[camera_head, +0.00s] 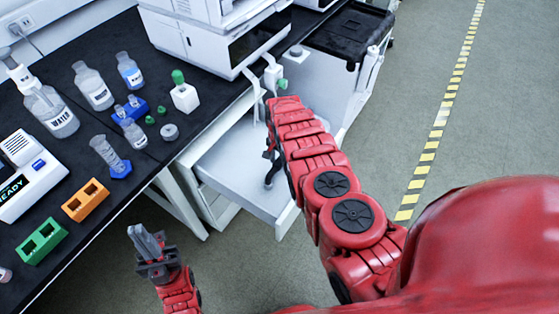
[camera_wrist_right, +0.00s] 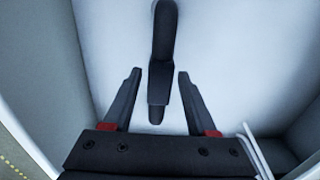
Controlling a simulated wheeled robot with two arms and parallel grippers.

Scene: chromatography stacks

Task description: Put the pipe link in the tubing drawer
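The drawer (camera_head: 236,172) is open under the bench, with a pale, bare floor. My right gripper (camera_head: 270,155) is over or inside it, partly hidden by my arm. In the right wrist view, the right gripper (camera_wrist_right: 159,76) is open. A dark elongated piece (camera_wrist_right: 165,35), apparently the pipe link, lies between and beyond its fingers, with a gap on both sides. In the head view the dark piece (camera_head: 273,172) shows below the gripper at the drawer floor. My left gripper (camera_head: 147,236) is at the lower left, clear of the bench, with nothing clearly held.
The black bench (camera_head: 90,140) holds bottles, green and orange blocks (camera_head: 86,200), and a white device (camera_head: 25,180). A white instrument (camera_head: 215,35) stands above the drawer. The drawer's walls (camera_head: 287,217) surround my right gripper. The floor (camera_head: 400,130) at right is clear.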

